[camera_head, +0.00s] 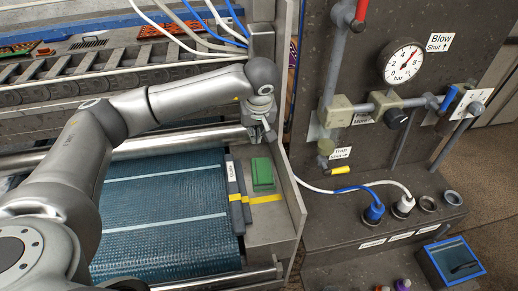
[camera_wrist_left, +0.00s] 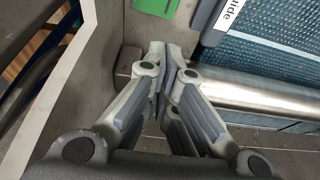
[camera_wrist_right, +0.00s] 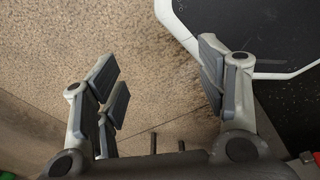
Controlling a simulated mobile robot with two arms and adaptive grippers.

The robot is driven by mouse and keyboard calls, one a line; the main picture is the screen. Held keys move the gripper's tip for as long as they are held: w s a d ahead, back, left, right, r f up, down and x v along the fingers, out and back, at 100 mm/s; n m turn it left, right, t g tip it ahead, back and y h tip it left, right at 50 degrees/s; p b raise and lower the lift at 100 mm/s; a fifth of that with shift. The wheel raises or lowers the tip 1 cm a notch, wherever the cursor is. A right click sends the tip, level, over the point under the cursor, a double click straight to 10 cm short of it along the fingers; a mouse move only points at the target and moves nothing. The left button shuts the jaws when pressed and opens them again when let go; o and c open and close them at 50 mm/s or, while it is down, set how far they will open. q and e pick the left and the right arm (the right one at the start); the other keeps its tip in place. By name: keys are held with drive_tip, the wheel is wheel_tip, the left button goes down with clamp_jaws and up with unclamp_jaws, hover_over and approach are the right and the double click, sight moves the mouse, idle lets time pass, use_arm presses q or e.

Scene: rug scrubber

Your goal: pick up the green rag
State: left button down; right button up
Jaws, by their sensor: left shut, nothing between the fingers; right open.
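The green rag (camera_head: 262,174) is a small folded green block lying on the grey metal ledge (camera_head: 268,222), beside the blue mesh belt. Part of it also shows at the top edge of the left wrist view (camera_wrist_left: 157,6). My left gripper (camera_head: 268,137) points down just beyond the rag in the head view, apart from it. In the left wrist view the fingers (camera_wrist_left: 163,55) are together with nothing between them. My right gripper (camera_wrist_right: 160,70) is open and empty above a speckled brown floor, and the head view does not show it.
A grey guide bar (camera_head: 237,195) stands left of the rag. A raised metal side wall (camera_head: 292,190) runs along its right. Metal rollers (camera_head: 175,145) cross behind the belt. A control panel with a gauge (camera_head: 404,62), valves and hoses stands at the right.

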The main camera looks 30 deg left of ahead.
use_arm(q)
drive_tip(key=p+x, duration=0.1)
drive_tip(key=x, duration=0.5)
drive_tip(key=p+x, duration=0.1)
drive_tip(key=x, duration=0.3)
drive_tip(key=shift+w+p, duration=0.3)
drive_tip(key=shift+p, duration=0.05)
drive_tip(key=shift+f, duration=0.25)
use_arm(e)
drive_tip(key=shift+s+r, duration=0.25)
drive_tip(key=shift+r, duration=0.25)
drive_tip(key=shift+s+r, duration=0.25)
drive_tip(key=shift+r, duration=0.25)
